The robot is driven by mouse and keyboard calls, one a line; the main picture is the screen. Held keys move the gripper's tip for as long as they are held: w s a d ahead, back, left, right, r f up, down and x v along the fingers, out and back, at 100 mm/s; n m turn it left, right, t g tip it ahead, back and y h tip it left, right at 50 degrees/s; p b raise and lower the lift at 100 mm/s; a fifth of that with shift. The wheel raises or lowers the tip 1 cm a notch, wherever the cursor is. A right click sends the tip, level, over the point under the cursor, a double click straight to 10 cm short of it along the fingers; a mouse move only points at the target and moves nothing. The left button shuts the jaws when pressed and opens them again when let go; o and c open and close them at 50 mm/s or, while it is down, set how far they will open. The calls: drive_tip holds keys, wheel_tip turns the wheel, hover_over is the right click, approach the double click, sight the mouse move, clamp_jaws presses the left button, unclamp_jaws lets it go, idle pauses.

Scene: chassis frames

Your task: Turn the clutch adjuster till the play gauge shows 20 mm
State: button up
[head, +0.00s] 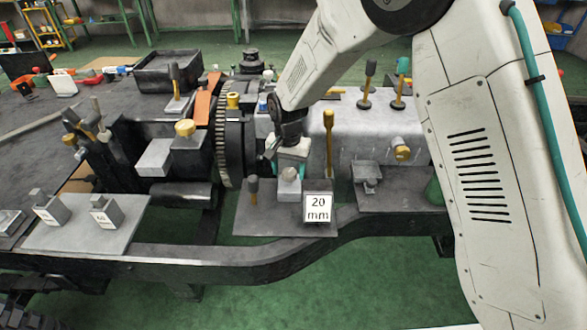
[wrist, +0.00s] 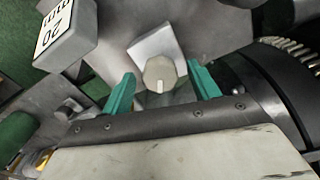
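A pale faceted knob (head: 289,174) sits on a light grey block on a dark plate at the front of the chassis. My gripper (head: 287,162) is just above and behind the knob. In the wrist view its teal fingers (wrist: 164,86) are apart on both sides of the knob, with gaps visible. I cannot tell their height over it.
A dark lever (head: 253,190) stands left of the knob on the same plate. A toothed flywheel (head: 226,140) is further left, and a tall yellow-handled lever (head: 328,140) stands behind. Two small blocks with white labels sit on a plate (head: 85,235) at the left front.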

sight(289, 173)
wheel_tip(289, 173, up, 8)
drive_tip(key=shift+f, duration=0.1)
idle(0.4)
idle(0.4)
drive_tip(key=shift+s+d+n, duration=0.1)
drive_tip(key=shift+n, duration=0.2)
drive_tip(key=s+d+r+n, duration=0.1)
drive_tip(key=s+d+r, duration=0.5)
drive_tip(key=s, duration=0.5)
drive_tip(key=s+d+r+n+t, duration=0.1)
drive_tip(key=s+d+r, duration=0.5)
drive_tip(key=s+d, duration=0.5)
drive_tip(key=s+d+r, duration=0.7)
drive_tip(key=s+d, duration=0.2)
drive_tip(key=s, duration=0.4)
drive_tip(key=shift+d+n, duration=0.2)
drive_tip(key=shift+n, duration=0.2)
